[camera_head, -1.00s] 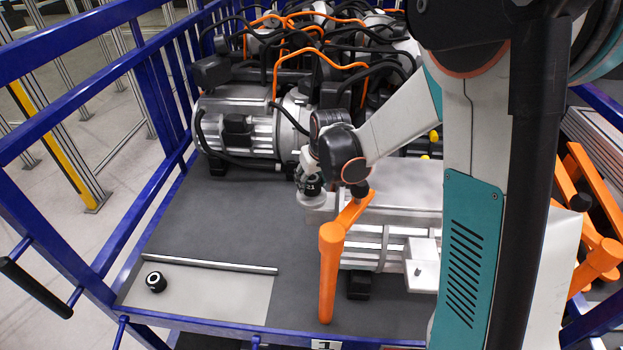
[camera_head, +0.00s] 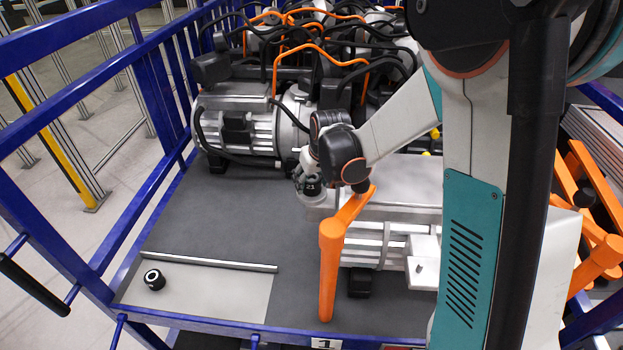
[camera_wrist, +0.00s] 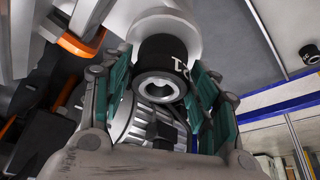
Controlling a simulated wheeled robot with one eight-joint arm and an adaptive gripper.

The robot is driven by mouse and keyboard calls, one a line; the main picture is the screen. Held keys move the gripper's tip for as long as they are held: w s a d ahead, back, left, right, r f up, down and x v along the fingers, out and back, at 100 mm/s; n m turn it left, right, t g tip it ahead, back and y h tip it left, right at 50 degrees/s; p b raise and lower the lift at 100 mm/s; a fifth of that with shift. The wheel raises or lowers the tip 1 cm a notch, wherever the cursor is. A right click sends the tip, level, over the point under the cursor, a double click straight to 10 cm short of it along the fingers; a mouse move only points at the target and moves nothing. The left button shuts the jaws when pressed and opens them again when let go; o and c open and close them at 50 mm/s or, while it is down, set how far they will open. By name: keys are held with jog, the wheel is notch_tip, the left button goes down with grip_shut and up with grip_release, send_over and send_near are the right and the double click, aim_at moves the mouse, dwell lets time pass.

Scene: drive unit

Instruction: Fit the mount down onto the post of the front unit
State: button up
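The mount (camera_head: 312,188) is a short black cylinder with white characters and a metal-rimmed bore, clearest in the wrist view (camera_wrist: 165,62). It is between the teal-padded fingers of my gripper (camera_wrist: 162,75), which look closed against its sides. It stands over the round pale seat (camera_head: 313,203) at the left end of the front unit (camera_head: 375,240); the seat also shows behind it in the wrist view (camera_wrist: 170,22). The post is hidden by the mount. I cannot tell whether the mount rests fully on the seat.
An orange bracket (camera_head: 330,265) stands close to the right of my gripper. A second black mount (camera_head: 154,280) lies on the pale pad (camera_head: 215,295) at front left. Another unit (camera_head: 240,125) with cables stands behind. Blue rails (camera_head: 70,110) bound the left side; the grey floor between is clear.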

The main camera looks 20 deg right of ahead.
jog(key=shift+r, duration=0.1)
dwell(0.3)
jog(key=v, duration=1.1)
jog(key=shift+s+r, duration=0.2)
jog(key=shift+r, duration=0.15)
notch_tip(320, 180, up, 6)
jog(key=p, duration=0.4)
jog(key=shift+s, duration=0.1)
